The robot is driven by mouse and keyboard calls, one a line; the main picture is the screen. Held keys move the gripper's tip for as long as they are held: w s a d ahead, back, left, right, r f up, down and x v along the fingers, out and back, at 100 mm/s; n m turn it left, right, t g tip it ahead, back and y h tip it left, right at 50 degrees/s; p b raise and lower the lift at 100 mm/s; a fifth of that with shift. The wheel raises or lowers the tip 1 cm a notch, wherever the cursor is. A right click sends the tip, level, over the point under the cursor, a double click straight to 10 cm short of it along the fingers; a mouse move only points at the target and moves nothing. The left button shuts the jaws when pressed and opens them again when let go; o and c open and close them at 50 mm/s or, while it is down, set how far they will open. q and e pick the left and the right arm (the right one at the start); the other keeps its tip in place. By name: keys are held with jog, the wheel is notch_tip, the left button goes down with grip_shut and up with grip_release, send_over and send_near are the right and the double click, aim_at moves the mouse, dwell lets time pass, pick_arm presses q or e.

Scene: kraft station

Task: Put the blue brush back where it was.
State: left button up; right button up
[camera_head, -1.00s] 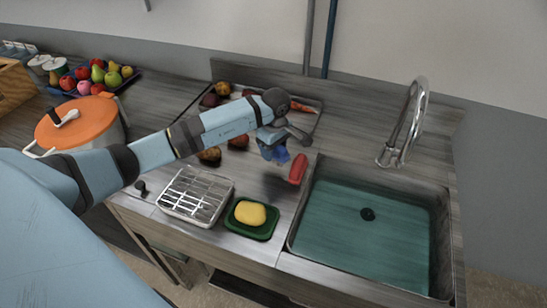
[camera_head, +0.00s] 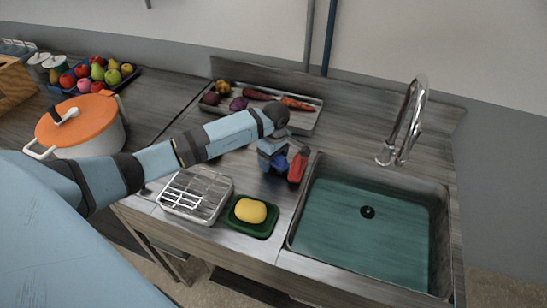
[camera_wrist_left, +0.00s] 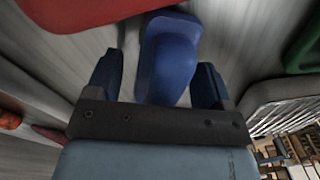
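The blue brush (camera_wrist_left: 168,62) stands out between the two dark fingers of my left gripper (camera_wrist_left: 157,72) in the left wrist view. A gap shows between the left finger and the brush, so the gripper looks open around it. In the head view my left gripper (camera_head: 274,165) is low over the counter, left of the sink, and mostly hides the brush. A red object (camera_head: 298,167) stands close to its right; it also shows in the left wrist view (camera_wrist_left: 85,12). My right gripper is not in view.
The sink (camera_head: 365,225) with its tall faucet (camera_head: 405,125) lies to the right. A wire rack (camera_head: 195,195) and a green dish (camera_head: 242,224) with a yellow sponge (camera_head: 250,211) are in front. A tray (camera_head: 313,118) of vegetables is behind; an orange-lidded pot (camera_head: 92,138) is left.

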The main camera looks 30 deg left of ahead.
pick_arm(q)
jog(key=shift+r, duration=0.35)
jog(key=r+b, duration=0.1)
jog(key=r, duration=0.4)
jog(key=r+b, duration=0.1)
jog(key=r, duration=0.5)
jog(key=shift+w+d+r, duration=0.1)
jog(key=shift+w+r, duration=0.1)
jog(key=shift+r, duration=0.1)
